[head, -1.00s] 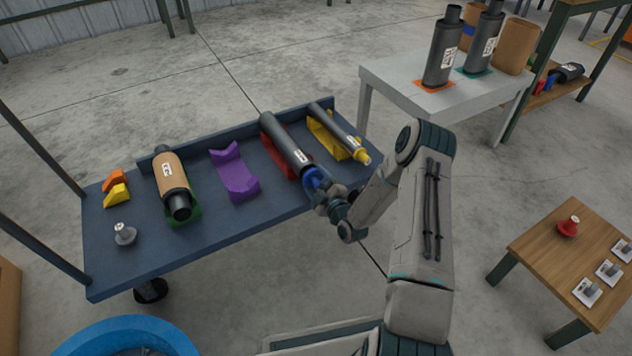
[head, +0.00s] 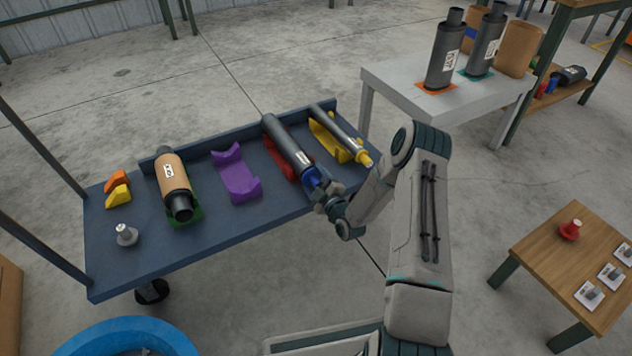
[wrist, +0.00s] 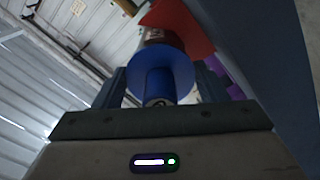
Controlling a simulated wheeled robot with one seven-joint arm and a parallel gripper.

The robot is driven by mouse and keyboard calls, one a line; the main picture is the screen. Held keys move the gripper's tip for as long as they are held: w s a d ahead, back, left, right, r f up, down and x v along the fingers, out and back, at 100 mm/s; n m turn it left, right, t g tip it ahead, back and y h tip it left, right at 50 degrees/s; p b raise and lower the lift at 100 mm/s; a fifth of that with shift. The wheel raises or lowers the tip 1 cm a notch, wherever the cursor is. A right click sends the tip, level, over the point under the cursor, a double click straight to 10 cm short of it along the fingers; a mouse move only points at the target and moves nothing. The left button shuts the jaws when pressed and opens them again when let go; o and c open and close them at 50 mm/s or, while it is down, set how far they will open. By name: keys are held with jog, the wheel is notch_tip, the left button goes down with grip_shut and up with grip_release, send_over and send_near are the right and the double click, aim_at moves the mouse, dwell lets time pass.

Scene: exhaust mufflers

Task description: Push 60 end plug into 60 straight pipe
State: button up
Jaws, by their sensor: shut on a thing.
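In the wrist view my gripper (wrist: 160,98) is shut on the stem of a blue plug (wrist: 158,62), whose wide round flange faces the pipe. The blue plug also shows in the head view (head: 312,176) at the pipe's near end, in line with it. I cannot tell how deep the plug sits in the pipe. The red cradle (wrist: 185,25) shows behind the flange in the wrist view.
A thinner pipe (head: 338,127) with a yellow plug (head: 363,158) lies in a yellow cradle just right. An empty purple cradle (head: 238,178) and a tan muffler (head: 172,178) are to the left. A red plug (head: 570,230) stands on the wooden table.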

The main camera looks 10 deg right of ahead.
jog(key=shift+w+a, duration=0.2)
jog(key=shift+w, duration=0.35)
jog(key=o, duration=1.1)
jog(key=shift+c, duration=0.2)
jog(key=p+v, duration=0.4)
jog(key=v, duration=0.9)
jog(key=shift+s+p, duration=0.35)
jog(key=shift+p, duration=0.05)
jog(key=shift+d, duration=0.1)
